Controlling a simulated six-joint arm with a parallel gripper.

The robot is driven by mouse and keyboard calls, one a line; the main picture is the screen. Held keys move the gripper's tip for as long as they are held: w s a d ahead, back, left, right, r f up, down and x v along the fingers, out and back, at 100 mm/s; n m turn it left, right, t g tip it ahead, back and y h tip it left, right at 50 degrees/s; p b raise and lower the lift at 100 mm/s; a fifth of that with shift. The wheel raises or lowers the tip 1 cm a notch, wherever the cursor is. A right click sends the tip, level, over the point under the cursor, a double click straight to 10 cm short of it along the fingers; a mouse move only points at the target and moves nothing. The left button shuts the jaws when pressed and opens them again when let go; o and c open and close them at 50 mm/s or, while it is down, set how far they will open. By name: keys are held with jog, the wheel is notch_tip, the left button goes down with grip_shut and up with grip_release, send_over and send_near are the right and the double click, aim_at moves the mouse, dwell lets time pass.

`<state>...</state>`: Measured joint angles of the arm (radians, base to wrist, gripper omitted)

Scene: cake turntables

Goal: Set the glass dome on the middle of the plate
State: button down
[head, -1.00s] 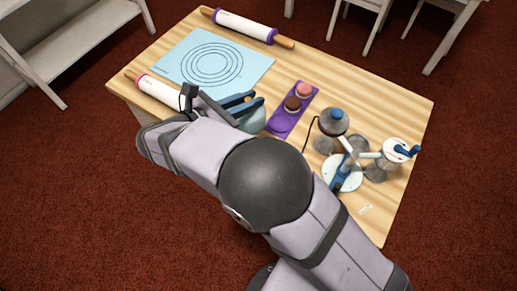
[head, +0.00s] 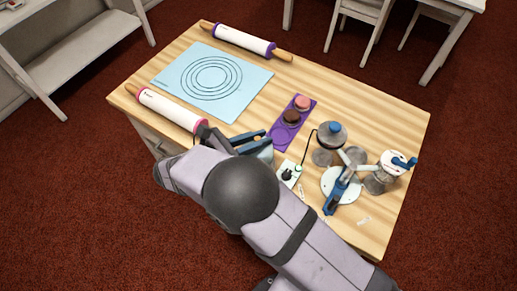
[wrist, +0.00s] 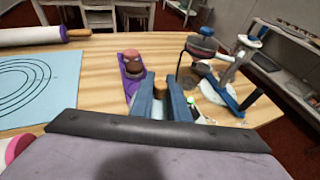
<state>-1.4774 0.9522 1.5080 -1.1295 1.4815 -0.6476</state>
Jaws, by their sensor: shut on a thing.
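My gripper (head: 266,138) is over the near side of the table, to the right of the pink-ended rolling pin. Its blue fingers are shut on the glass dome (head: 264,155), a pale see-through shape mostly hidden beneath them. In the wrist view, the dome's brown knob (wrist: 160,88) shows between the fingers (wrist: 161,98). I cannot tell whether the dome's rim touches the table. A white round plate (head: 334,179) is to the right, partly covered by a blue-handled device. I cannot tell for sure that this is the task's plate.
A purple tray (head: 280,138) with a pink and a brown cake stands beyond my gripper. A white control box (head: 288,174) with a black knob is just right. A grey turntable (head: 331,135) and several grey discs crowd the right. A blue mat (head: 213,82) and rolling pins are left.

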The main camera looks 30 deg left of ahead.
jog(key=shift+f+p, duration=0.55)
jog(key=shift+f, duration=2.2)
jog(key=shift+f, duration=0.15)
jog(key=c, duration=1.7)
grip_release()
jog(key=shift+b+v, duration=2.25)
jog(key=shift+v, duration=3.9)
jog(key=shift+w, duration=0.1)
